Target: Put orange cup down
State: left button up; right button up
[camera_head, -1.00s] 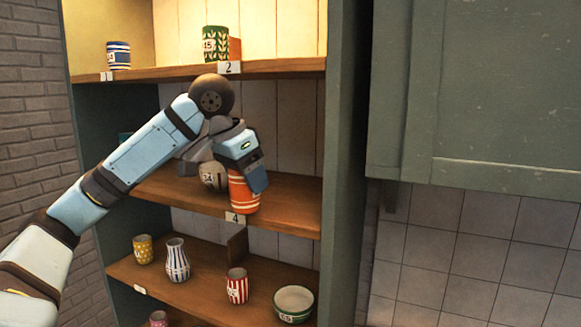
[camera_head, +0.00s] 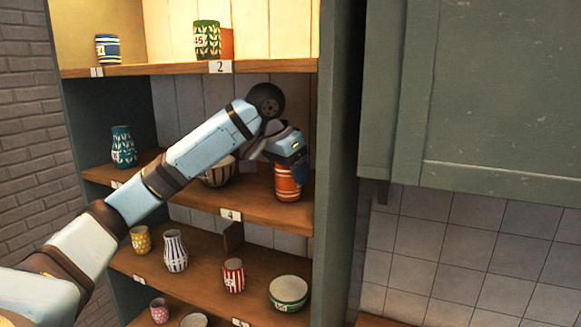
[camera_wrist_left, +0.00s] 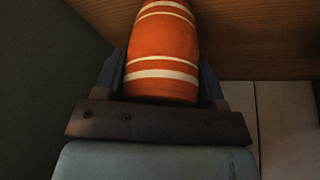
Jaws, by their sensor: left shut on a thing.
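The orange cup (camera_head: 287,184) with white stripes is at the right end of the shelf marked 4 (camera_head: 262,206), close to the cabinet's right side wall. It looks upright, with its base at the shelf; I cannot tell whether it touches the board. In the left wrist view the orange cup (camera_wrist_left: 163,45) sits between the two fingers (camera_wrist_left: 162,82). My right gripper is not in view.
A striped bowl (camera_head: 219,171) stands left of the cup, partly behind my arm. A teal vase (camera_head: 123,147) is farther left. The cabinet side wall (camera_head: 337,150) is just right of the cup. Several cups and a green bowl (camera_head: 288,292) stand on the shelf below.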

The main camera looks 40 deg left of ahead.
pick_arm(q)
jog(key=shift+s+a, duration=0.1)
jog(key=shift+s, duration=0.05)
jog(key=o, duration=1)
jog(key=shift+f, duration=0.15)
jog(key=shift+o, duration=0.2)
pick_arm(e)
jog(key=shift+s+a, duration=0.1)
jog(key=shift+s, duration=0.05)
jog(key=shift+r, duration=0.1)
pick_arm(q)
jog(key=shift+r, duration=0.3)
jog(key=s+b, duration=0.1)
jog(key=s, duration=0.2)
jog(key=s+a+b, duration=0.1)
jog(key=s+b, duration=0.1)
jog(key=s, duration=0.2)
jog(key=s+b, duration=0.1)
jog(key=s, duration=0.3)
jog(key=shift+a+r+b, duration=0.3)
jog(key=shift+a+b, duration=0.05)
jog(key=shift+s+r, duration=0.1)
jog(key=shift+s, duration=0.5)
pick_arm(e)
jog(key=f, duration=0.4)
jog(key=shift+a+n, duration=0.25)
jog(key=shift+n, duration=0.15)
